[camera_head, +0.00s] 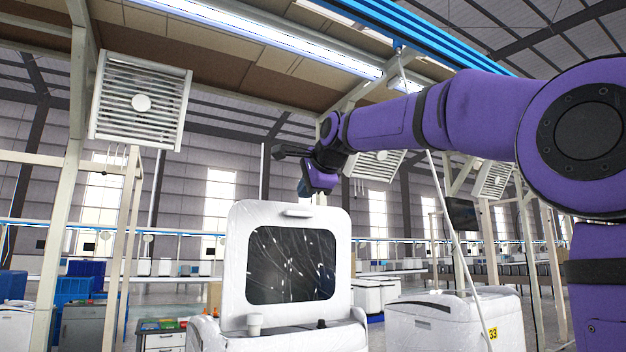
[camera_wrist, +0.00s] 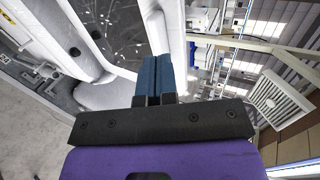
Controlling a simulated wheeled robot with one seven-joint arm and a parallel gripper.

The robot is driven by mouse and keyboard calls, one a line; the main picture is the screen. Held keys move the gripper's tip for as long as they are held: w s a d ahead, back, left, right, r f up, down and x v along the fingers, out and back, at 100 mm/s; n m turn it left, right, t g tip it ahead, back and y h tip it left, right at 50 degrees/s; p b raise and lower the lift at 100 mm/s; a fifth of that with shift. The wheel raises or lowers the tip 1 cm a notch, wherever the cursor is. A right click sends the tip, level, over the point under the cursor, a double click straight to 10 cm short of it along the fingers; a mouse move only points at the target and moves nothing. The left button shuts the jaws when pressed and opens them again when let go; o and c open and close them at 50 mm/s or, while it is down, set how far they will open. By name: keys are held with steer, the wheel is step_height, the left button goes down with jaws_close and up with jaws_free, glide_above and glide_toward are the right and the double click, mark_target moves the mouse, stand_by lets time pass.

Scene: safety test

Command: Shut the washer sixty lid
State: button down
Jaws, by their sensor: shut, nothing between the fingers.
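The washer (camera_head: 340,338) is white, and its lid (camera_head: 238,262) with a dark window stands open, roughly upright. No number sixty is readable on it. My gripper (camera_head: 303,188) is just above the lid's top edge, a little right of its middle. In the wrist view, my gripper's blue fingers (camera_wrist: 155,68) are together with nothing between them. The lid's white edge (camera_wrist: 176,30) and dark window (camera_wrist: 118,28) are beside and beyond the fingers. I cannot tell whether the fingers touch the lid.
Another white washer (camera_head: 430,325), with a yellow label reading 33, stands at the right with its lid shut. A tool cabinet (camera_head: 163,340) and blue bins (camera_head: 75,290) stand at the left. A slatted lamp panel (camera_head: 140,102) hangs at the upper left.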

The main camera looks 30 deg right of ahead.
mark_target(290, 206)
steer(key=shift+w+f, duration=0.2)
steer(key=shift+w, duration=0.95)
steer(key=shift+w+f, duration=0.2)
steer(key=shift+w, duration=0.9)
steer(key=shift+w+f, duration=0.2)
steer(key=shift+w, duration=0.95)
steer(key=shift+w, duration=0.1)
